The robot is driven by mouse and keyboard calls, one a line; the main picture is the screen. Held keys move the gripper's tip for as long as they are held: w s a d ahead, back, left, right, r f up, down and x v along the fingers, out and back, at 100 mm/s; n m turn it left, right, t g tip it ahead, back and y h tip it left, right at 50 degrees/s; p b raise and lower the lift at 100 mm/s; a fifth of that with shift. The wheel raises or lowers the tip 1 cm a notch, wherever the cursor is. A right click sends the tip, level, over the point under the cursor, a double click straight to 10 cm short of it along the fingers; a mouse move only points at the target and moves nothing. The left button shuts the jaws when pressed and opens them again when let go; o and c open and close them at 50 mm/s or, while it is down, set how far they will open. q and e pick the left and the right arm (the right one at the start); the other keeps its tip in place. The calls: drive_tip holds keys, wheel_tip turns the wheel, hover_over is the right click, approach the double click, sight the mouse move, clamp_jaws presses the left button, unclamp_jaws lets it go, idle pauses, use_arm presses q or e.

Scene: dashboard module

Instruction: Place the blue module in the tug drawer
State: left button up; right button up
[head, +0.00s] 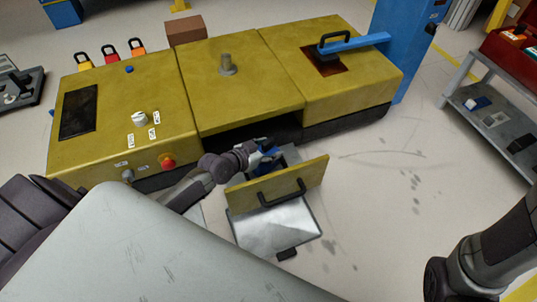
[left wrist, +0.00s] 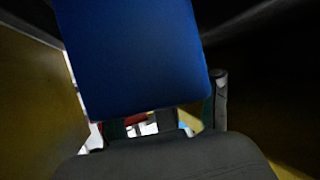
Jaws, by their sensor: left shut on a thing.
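The tug drawer's yellow front panel (head: 312,176), with a black handle (head: 283,193), stands pulled out from the yellow console in the head view. My left gripper (head: 264,154) is behind this panel, at the drawer's opening. It is shut on the blue module (head: 262,168), which is small and partly hidden in the head view. In the left wrist view the blue module (left wrist: 135,55) fills the upper middle, between the fingers. I cannot tell whether the module touches the drawer floor. My right gripper is out of view; only part of that arm shows at lower right.
A grey metal plate (head: 275,235) lies below the drawer front. A grey shelf (head: 490,110) with a red bin stands at right. The floor between is clear.

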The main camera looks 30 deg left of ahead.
use_arm(q)
drive_tip(key=shift+f, duration=0.45)
drive_tip(key=shift+r, duration=0.1)
drive_tip(key=o, duration=1.6)
drive_tip(key=shift+f, duration=0.2)
